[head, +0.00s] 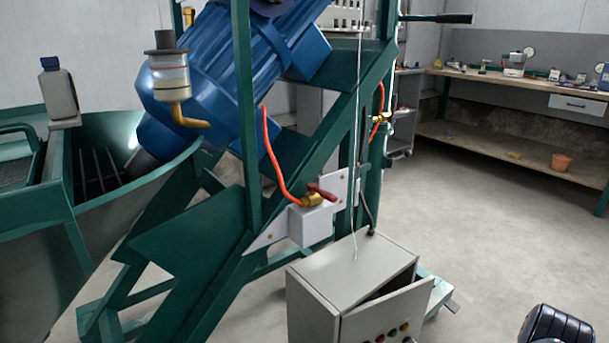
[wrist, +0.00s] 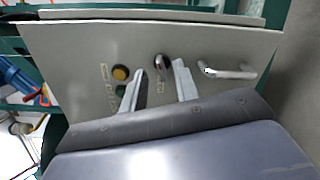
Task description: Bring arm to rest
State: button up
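My gripper (wrist: 160,80) shows in the wrist view with its two light grey fingers apart and nothing held between them. It faces the panel of a grey control box (wrist: 75,55). A dark rotary switch (wrist: 162,66) on the panel appears between and just beyond the fingertips. I cannot tell whether either finger touches it. In the head view the control box (head: 340,268) stands at the lower middle with its door ajar. A black rounded part of my arm (head: 553,325) shows at the lower right; the gripper itself is not visible there.
A yellow button (wrist: 120,73) and a metal handle (wrist: 228,71) sit on the panel beside the fingers. A green machine frame (head: 180,240) with a blue motor (head: 225,75) fills the left. A workbench (head: 500,80) stands at the back right. Open floor (head: 490,210) lies before it.

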jog(key=p+v, duration=0.2)
jog(key=v, duration=0.5)
jog(key=n+b, duration=0.4)
jog(key=n, duration=0.2)
send_near(407, 336)
jog(key=x, duration=0.5)
jog(key=shift+w+d+f, duration=0.15)
jog(key=shift+w+f, duration=0.05)
jog(key=shift+w, duration=0.35)
jog(key=n, duration=0.4)
jog(key=shift+s+r, duration=0.1)
jog(key=n, duration=0.3)
jog(key=shift+a+n, duration=0.35)
jog(key=shift+n, duration=0.05)
jog(key=shift+s+d+r+p, duration=0.1)
jog(key=shift+s+p, duration=0.2)
jog(key=shift+p, duration=0.1)
jog(key=shift+p+v, duration=0.35)
jog(key=shift+v, duration=1.5)
